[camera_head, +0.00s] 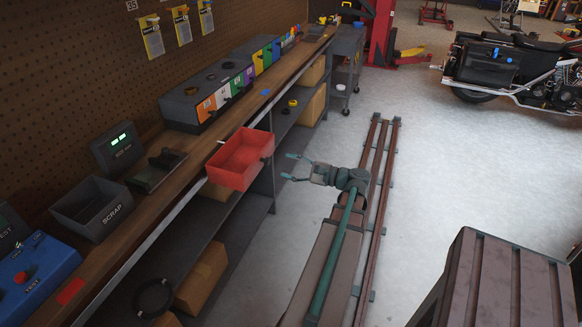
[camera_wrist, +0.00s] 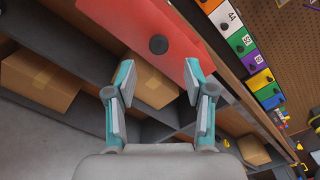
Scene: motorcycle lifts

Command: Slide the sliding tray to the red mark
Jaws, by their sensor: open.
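The red sliding tray (camera_head: 218,172) sits on a pale rail (camera_head: 163,220) along the front edge of the workbench. A dark round knob (camera_head: 264,160) is on its front face. The red mark (camera_head: 70,291) is a flat patch on the bench top at the lower left, well away from the tray. My gripper (camera_head: 287,167) is open and empty, to the right of the tray, fingers toward the knob. In the wrist view the tray's red face (camera_wrist: 130,14) is ahead, and the knob (camera_wrist: 158,45) lies beyond and between the fingertips, apart from both.
A SCRAP bin (camera_head: 92,207), a scale-like device (camera_head: 118,149) and a blue TEST box (camera_head: 36,277) stand on the bench behind the rail. Shelves below hold cardboard boxes (camera_head: 202,275). A slatted brown surface (camera_head: 500,285) is at the lower right.

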